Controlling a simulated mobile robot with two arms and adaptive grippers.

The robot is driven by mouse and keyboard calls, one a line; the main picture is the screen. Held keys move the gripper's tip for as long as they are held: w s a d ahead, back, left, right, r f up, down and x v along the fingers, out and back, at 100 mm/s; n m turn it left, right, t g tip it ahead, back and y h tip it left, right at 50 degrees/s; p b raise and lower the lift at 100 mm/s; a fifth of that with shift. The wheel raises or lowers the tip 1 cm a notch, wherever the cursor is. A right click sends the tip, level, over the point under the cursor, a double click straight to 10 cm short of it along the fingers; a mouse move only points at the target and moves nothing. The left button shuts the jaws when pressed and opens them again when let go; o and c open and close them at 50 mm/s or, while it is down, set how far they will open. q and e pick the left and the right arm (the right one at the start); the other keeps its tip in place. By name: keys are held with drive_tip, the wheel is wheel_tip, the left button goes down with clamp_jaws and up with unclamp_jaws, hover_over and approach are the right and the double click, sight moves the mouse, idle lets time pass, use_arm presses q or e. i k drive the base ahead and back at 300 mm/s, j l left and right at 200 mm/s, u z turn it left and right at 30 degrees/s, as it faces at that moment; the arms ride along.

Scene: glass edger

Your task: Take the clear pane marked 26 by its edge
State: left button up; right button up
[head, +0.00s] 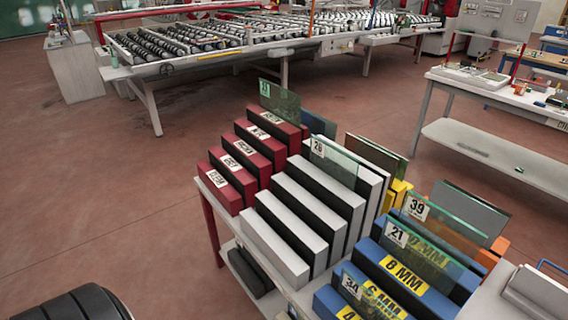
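The clear pane (335,162) stands upright in a slot of the white-and-black block section of the rack, towards its back. Its white label looks like 26, though the last digit is small and hard to read. Its top edge is free and stands above the blocks. Its lower part is hidden between the blocks. Neither of my grippers is in view.
Other panes stand in the rack (209,212): a green-tinted one (280,103) at the back, and panes marked 39 (448,222), 21 (424,252) and 34 at the right. Red blocks (226,193) are left, blue ones right. A roller table (200,62) stands behind; floor between is clear.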

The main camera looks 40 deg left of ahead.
sight(343, 168)
drive_tip(key=u, duration=0.85)
drive_tip(key=i+j, duration=0.1)
drive_tip(key=j+u, duration=0.05)
drive_tip(key=j, duration=0.05)
